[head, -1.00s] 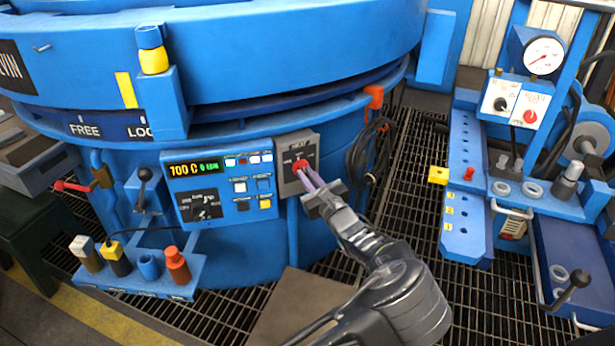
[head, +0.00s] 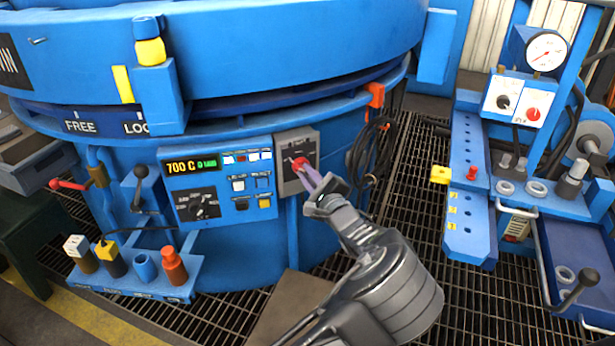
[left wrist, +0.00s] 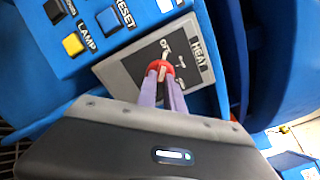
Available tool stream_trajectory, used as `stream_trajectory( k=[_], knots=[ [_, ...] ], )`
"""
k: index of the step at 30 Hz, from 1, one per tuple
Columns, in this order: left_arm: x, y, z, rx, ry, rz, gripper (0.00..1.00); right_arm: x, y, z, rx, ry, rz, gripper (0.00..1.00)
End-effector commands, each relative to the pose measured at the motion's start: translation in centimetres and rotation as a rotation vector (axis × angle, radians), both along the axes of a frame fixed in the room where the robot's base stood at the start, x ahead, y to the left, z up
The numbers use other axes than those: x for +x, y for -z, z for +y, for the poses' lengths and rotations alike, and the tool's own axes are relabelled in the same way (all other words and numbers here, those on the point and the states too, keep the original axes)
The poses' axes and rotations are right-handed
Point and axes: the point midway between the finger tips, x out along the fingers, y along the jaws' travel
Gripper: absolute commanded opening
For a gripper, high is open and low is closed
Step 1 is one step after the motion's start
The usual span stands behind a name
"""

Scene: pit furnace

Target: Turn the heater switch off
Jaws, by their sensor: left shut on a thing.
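The heater switch is a red knob (head: 301,164) on a grey plate (head: 285,150) at the right of the blue control panel. In the left wrist view the red knob (left wrist: 160,68) sits on the grey plate (left wrist: 125,74), which is marked HEAT. My left gripper (head: 305,170) is shut on the red knob, with its purple fingers on either side of it; it also shows in the left wrist view (left wrist: 161,80). The fingers hide part of the plate's lettering. My right gripper is in neither view.
The control panel (head: 222,211) left of the plate has a lit 700 C display, a black dial and several buttons. Black cable (head: 371,150) hangs at the right of the plate. A blue bench (head: 466,215) with a gauge stands further right.

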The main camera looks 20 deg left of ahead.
Motion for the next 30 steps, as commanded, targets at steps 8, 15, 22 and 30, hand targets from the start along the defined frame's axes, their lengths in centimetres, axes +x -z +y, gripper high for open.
stream_trajectory(
  k=[8,15,22,30],
  knots=[
    [-0.01,0.11,-0.07,-0.009,0.0,-0.007,0.0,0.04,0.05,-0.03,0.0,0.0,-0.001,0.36],
    [0.0,0.1,-0.06,-0.009,0.0,-0.006,0.2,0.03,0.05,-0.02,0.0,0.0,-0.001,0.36],
    [-0.01,0.05,-0.03,-0.007,0.0,-0.006,0.34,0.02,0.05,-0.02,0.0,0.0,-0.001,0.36],
    [-0.21,-0.02,-0.29,-0.007,0.0,-0.006,0.34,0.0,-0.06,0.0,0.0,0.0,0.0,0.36]
  ],
)
